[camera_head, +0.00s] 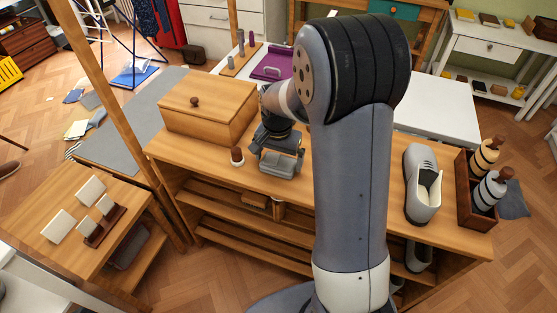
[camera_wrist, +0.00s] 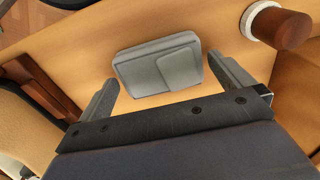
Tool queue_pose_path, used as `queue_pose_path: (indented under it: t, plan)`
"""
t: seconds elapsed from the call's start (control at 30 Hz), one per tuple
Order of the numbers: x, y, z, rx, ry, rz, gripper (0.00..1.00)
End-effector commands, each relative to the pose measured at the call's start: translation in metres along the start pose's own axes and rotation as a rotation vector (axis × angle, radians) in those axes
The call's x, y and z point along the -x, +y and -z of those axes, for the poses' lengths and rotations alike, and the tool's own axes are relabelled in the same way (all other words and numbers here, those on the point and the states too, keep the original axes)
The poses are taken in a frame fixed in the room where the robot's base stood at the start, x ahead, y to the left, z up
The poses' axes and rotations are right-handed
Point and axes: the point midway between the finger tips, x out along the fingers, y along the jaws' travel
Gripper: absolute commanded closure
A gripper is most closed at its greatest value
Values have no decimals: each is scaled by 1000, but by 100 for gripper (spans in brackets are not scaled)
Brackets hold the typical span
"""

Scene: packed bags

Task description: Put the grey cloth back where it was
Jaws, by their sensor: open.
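A small grey folded item (camera_head: 281,163), which looks like the grey cloth, lies on the wooden bench in front of the wooden box. In the wrist view the grey folded item (camera_wrist: 150,67) is a soft-edged slab with a smaller flap on top. My gripper (camera_head: 276,143) is just above and behind it, pointing down. In the wrist view my gripper's fingers (camera_wrist: 164,80) are spread wide, with the item between and just beyond their tips. Nothing is held. Another, darker grey cloth (camera_head: 515,203) shows at the far right beside a wooden tray.
A lidded wooden box (camera_head: 205,110) stands left of my gripper. A dark-topped brown stamp-like piece (camera_head: 237,157) stands close left of the grey item. A grey shoe (camera_head: 422,185) and a wooden tray (camera_head: 466,205) with bottles are at right. My arm hides the bench's middle.

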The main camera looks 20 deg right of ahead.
Motion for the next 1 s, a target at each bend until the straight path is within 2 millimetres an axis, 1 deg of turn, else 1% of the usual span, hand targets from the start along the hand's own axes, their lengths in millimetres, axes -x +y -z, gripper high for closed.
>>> queue_pose_path:
  t: [0.03,0.3,0.4,0.5,0.67,1.0]
  plan:
    - [12,-1,1,0,5,4,0]
    - [71,-1,1,0,5,4,0]
    - [87,0,0,0,3,2,0]
    - [99,0,0,0,2,2,0]
    - [106,0,0,0,0,0,0]
    - [106,0,0,0,0,0,0]
